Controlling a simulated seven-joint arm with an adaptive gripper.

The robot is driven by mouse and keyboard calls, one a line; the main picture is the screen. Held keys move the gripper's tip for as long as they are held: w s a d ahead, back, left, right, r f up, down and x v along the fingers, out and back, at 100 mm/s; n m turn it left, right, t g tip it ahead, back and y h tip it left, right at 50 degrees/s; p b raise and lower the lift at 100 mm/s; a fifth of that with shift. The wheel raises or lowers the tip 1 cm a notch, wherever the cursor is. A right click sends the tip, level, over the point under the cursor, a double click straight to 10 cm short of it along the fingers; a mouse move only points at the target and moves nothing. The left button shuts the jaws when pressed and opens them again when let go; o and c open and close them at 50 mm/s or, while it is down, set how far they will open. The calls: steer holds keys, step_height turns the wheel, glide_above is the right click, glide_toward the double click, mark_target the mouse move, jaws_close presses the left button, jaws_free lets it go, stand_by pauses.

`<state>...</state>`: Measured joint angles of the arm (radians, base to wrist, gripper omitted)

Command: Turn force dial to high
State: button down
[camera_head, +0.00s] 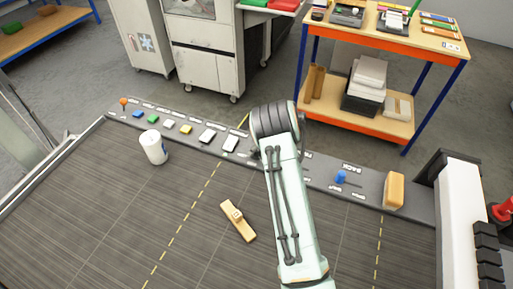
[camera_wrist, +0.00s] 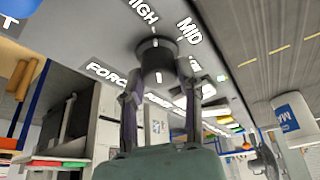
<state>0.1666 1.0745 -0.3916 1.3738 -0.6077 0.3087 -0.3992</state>
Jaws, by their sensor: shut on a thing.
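The force dial (camera_wrist: 155,55) is a dark round knob on the grey control strip, seen in the wrist view. The words HIGH (camera_wrist: 143,12), MID (camera_wrist: 189,28) and FORCE (camera_wrist: 106,75) are printed around it. A small white mark shows on the knob's side; which label it points to I cannot tell. My gripper (camera_wrist: 160,95) is shut on the dial, one finger on each side. In the head view my pale arm hides the dial and the gripper.
The control strip (camera_head: 315,177) carries several coloured buttons and a blue lever (camera_head: 341,177). A tan block (camera_head: 393,190) sits at the strip's right end.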

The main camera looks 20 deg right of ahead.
steer(key=c, duration=0.7)
jaws_free()
steer(key=shift+c, duration=0.2)
steer(key=v, duration=1.2)
steer(key=shift+w+a, duration=0.1)
